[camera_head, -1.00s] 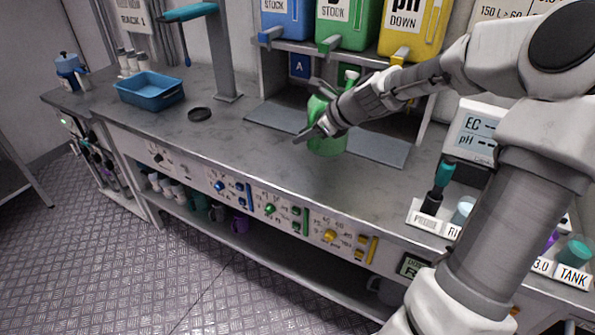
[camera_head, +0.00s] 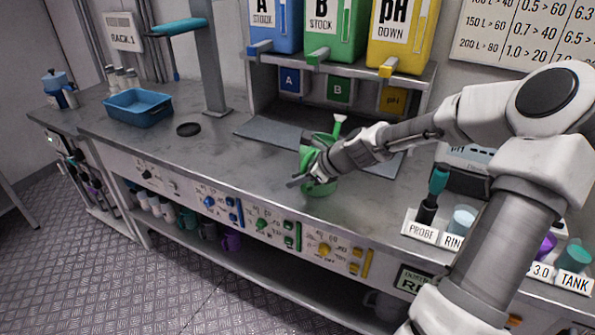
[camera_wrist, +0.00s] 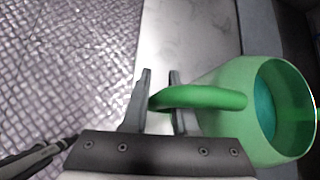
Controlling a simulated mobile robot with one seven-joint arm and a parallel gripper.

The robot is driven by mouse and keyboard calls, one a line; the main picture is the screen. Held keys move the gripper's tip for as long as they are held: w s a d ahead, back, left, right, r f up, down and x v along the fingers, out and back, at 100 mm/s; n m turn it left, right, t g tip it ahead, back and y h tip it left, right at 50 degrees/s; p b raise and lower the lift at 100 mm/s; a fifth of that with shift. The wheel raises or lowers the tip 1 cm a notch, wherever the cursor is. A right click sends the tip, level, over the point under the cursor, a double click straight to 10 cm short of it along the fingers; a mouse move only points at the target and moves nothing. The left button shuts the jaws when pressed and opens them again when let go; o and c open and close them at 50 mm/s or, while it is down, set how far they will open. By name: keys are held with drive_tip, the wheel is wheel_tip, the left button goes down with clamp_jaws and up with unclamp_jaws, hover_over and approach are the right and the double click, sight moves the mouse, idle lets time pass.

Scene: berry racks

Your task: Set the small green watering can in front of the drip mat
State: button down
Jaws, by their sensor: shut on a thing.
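The small green watering can (camera_head: 319,187) is at the front of the counter, in front of the grey drip mat (camera_head: 270,131), and looks upright. My gripper (camera_head: 308,180) is shut on its handle, on the side towards the front edge. In the wrist view the fingers of my gripper (camera_wrist: 158,100) stand on both sides of the green handle, and the can's open mouth and teal inside (camera_wrist: 275,98) show at the right. My gripper and wrist hide part of the can in the head view. I cannot tell whether its base touches the counter.
Blue, green and yellow stock containers (camera_head: 335,30) stand on the shelf behind the mat. A probe (camera_head: 430,195) and cups stand at the right. A blue tray (camera_head: 138,108) and a black disc (camera_head: 188,129) lie at the left. The counter between disc and can is clear.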

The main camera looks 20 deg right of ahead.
drive_tip(key=c, duration=0.7)
unclamp_jaws()
drive_tip(key=p+v, duration=0.3)
drive_tip(key=v, duration=0.9)
drive_tip(key=shift+f, duration=0.1)
